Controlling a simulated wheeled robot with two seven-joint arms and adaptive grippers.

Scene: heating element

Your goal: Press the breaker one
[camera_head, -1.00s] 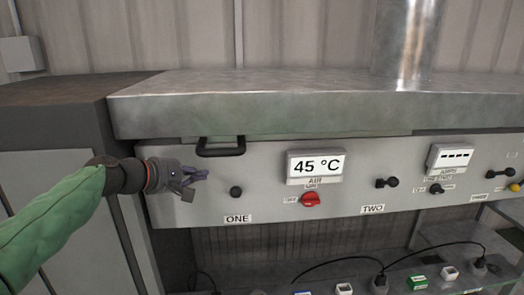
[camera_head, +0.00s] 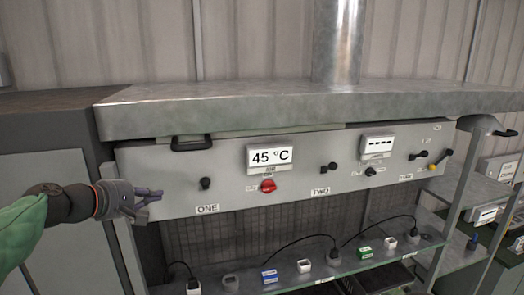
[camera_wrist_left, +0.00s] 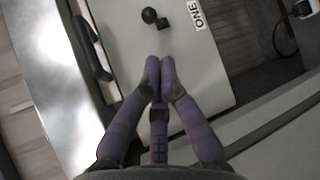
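The black knob (camera_head: 205,184) marked by the label ONE (camera_head: 207,209) sits on the pale grey control panel, near its left end. The knob also shows in the left wrist view (camera_wrist_left: 150,15), beyond the fingertips. My left gripper (camera_head: 154,197) is left of the knob in the head view, in front of the panel's left end and apart from the knob. In the left wrist view its purple fingers (camera_wrist_left: 158,62) are brought together with nothing visible between them. My right gripper is in neither view.
A black handle (camera_head: 191,143) sticks out at the panel's upper left. A 45 °C display (camera_head: 270,156) and a red knob (camera_head: 268,186) are right of it. A metal hood (camera_head: 290,112) overhangs the panel. A shelf below holds plugs and small boxes.

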